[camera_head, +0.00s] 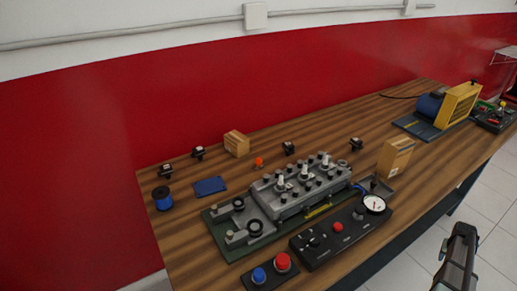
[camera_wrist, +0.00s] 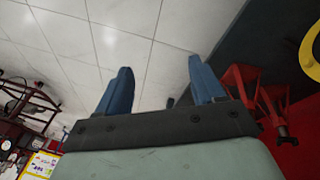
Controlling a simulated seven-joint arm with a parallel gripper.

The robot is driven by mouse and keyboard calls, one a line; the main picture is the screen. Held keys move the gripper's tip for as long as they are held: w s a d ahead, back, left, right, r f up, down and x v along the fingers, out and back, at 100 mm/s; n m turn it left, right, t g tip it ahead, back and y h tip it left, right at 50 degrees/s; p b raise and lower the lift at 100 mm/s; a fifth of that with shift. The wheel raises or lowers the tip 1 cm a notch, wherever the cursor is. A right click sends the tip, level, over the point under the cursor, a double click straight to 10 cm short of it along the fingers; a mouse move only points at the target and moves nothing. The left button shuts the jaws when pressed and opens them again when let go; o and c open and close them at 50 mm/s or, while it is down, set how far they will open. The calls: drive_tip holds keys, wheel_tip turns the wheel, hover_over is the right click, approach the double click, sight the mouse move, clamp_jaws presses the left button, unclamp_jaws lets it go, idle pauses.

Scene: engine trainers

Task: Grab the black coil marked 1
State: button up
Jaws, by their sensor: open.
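Several small black coils with pale tops stand on the wooden workbench (camera_head: 240,160). Two are at the far left, one coil (camera_head: 167,171) and another coil (camera_head: 198,153). A third coil (camera_head: 289,148) stands behind the engine block, and one more coil (camera_head: 356,144) stands right of it. Their markings are too small to read, so I cannot tell which is marked 1. My gripper (camera_wrist: 160,64) is open and empty in the wrist view, its two blue fingers apart over white floor tiles. In the head view, part of my arm is at the lower right, off the bench.
A grey engine block (camera_head: 300,190) on a green base fills the bench middle. A gauge panel (camera_head: 340,235) and a red and blue button box (camera_head: 270,272) stand in front. Cardboard boxes (camera_head: 236,143) (camera_head: 396,157), a blue spool (camera_head: 162,198) and an orange piece (camera_head: 259,162) stand around it.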

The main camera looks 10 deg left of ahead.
drive_tip(key=w+d+r+n+t, duration=0.1)
drive_tip(key=w+d+r+t, duration=0.15)
drive_tip(key=w+r, duration=0.9)
drive_tip(key=w+d+r+n+t, duration=0.1)
drive_tip(key=w+d+r+n, duration=0.35)
drive_tip(key=r, duration=1.15)
drive_tip(key=w+a+r+n+t+y, duration=0.1)
drive_tip(key=w+a+r+n+y, duration=0.1)
drive_tip(key=w+a+r, duration=0.65)
drive_tip(key=w+a+r+n+t+y, duration=0.1)
drive_tip(key=w+a+r, duration=0.4)
drive_tip(key=a+r, duration=0.7)
drive_tip(key=w+a+f+n+g+y, duration=0.15)
drive_tip(key=a+n, duration=0.45)
drive_tip(key=a, duration=1.7)
drive_tip(key=s+a+f+n+g+y, duration=0.15)
drive_tip(key=a+n, duration=0.45)
drive_tip(key=a, duration=1.7)
drive_tip(key=n+g+h, duration=0.3)
drive_tip(key=n+g, duration=0.1)
drive_tip(key=n, duration=0.8)
hover_over(198, 149)
wheel_tip(198, 149, down, 2)
drive_tip(key=shift+m, duration=0.35)
wheel_tip(198, 149, down, 8)
drive_tip(key=shift+s+d+f, duration=0.15)
drive_tip(key=shift+w+f, duration=0.15)
drive_tip(key=shift+f, duration=1.25)
drive_tip(key=shift+w+f, duration=0.1)
drive_tip(key=shift+f, duration=1.3)
